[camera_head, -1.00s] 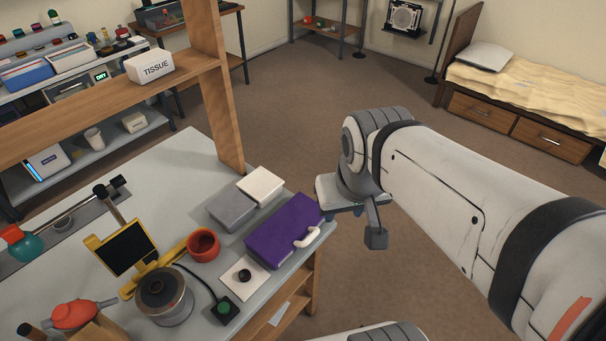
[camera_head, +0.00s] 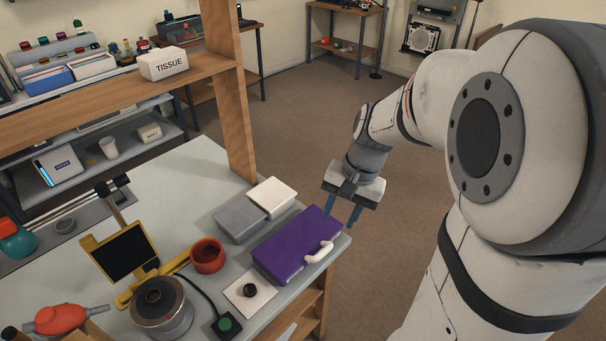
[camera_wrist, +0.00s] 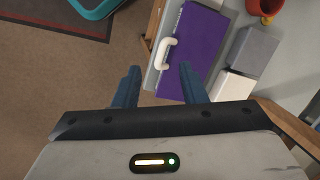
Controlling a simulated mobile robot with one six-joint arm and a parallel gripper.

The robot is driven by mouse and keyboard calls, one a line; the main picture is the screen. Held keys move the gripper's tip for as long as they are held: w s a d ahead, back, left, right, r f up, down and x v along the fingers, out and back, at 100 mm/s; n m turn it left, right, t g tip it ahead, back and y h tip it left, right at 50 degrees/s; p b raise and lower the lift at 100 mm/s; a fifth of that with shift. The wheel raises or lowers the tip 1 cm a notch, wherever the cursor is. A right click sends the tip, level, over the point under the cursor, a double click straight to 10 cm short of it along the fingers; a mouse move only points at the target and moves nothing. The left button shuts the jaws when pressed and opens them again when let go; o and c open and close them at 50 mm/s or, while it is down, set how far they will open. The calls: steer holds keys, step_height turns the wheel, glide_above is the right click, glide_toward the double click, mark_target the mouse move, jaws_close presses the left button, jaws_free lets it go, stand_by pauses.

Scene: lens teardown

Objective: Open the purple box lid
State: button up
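The purple box (camera_head: 290,240) lies on the front right corner of the workbench, and its lid looks shut. A white handle (camera_head: 320,252) is on its right front side. My gripper (camera_head: 342,218) is open and empty, just beyond the bench's right edge and above the box's level as far as I can tell. In the wrist view, my gripper (camera_wrist: 158,78) shows two blue fingers spread apart. The white handle (camera_wrist: 165,52) and purple box (camera_wrist: 193,50) lie ahead of them, apart from the fingers.
Left of the box are a grey box (camera_head: 240,218) and a white box (camera_head: 272,197). A red cup (camera_head: 208,254) and a white card with a black knob (camera_head: 249,291) are close by. A wooden shelf post (camera_head: 233,100) rises behind. The floor right of the bench is clear.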

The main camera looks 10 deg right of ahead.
mark_target(326, 250)
steer(key=w+f+m+b, duration=0.1)
steer(key=f, duration=0.4)
steer(key=w+f+m+y+b, duration=0.1)
steer(key=w+f, duration=0.1)
steer(key=f, duration=0.4)
steer(key=w+f+m+g+y, duration=0.1)
steer(key=f+m, duration=0.1)
steer(key=f, duration=0.4)
steer(key=shift+w+a+f+b, duration=0.2)
steer(key=shift+a+f+b, duration=0.05)
steer(key=shift+a+b, duration=0.15)
steer(key=shift+d, duration=0.1)
jaws_close()
